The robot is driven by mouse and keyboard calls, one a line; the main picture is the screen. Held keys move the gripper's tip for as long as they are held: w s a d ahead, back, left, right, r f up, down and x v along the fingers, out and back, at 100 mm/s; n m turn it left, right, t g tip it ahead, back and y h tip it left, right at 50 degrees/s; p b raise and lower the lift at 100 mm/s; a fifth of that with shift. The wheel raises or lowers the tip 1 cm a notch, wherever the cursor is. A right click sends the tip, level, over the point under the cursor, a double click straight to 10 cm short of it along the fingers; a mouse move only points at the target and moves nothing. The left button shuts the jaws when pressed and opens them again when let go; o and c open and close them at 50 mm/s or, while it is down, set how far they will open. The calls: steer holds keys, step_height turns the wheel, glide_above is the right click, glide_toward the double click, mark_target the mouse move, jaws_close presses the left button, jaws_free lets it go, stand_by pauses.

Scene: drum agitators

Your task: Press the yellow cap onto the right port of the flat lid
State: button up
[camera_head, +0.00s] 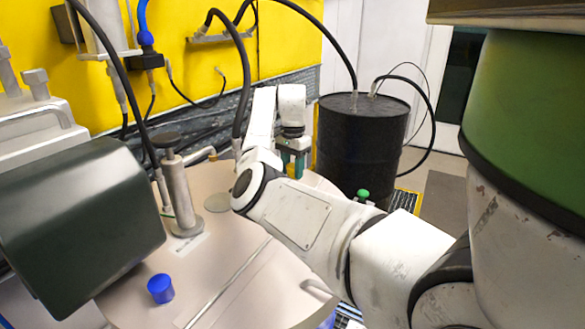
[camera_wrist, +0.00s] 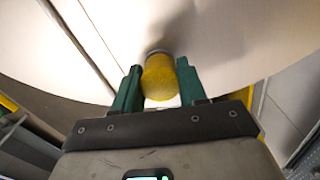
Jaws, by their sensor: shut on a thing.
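My gripper (camera_head: 292,160) has green fingers. In the wrist view my gripper (camera_wrist: 159,88) is shut on the yellow cap (camera_wrist: 159,80), one finger on each side. In the head view only a sliver of the yellow cap (camera_head: 292,171) shows between the fingers. The flat lid (camera_head: 225,275) is a pale beige round top, also in the wrist view (camera_wrist: 235,35). A grey rim, perhaps the right port (camera_wrist: 157,52), shows just past the cap's far end. I cannot tell whether cap and port touch. My arm hides part of the lid's right side.
A blue cap (camera_head: 160,288) sits on the lid at front left. A metal post (camera_head: 181,195) with a black knob stands at left, beside a dark green motor housing (camera_head: 80,225). A black drum (camera_head: 350,150) with hoses stands behind right. Black hoses hang over the lid's back.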

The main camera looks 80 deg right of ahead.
steer(key=shift+f, duration=0.6)
stand_by(0.6)
steer(key=o, duration=1.1)
steer(key=shift+r, duration=0.15)
steer(key=shift+r, duration=2)
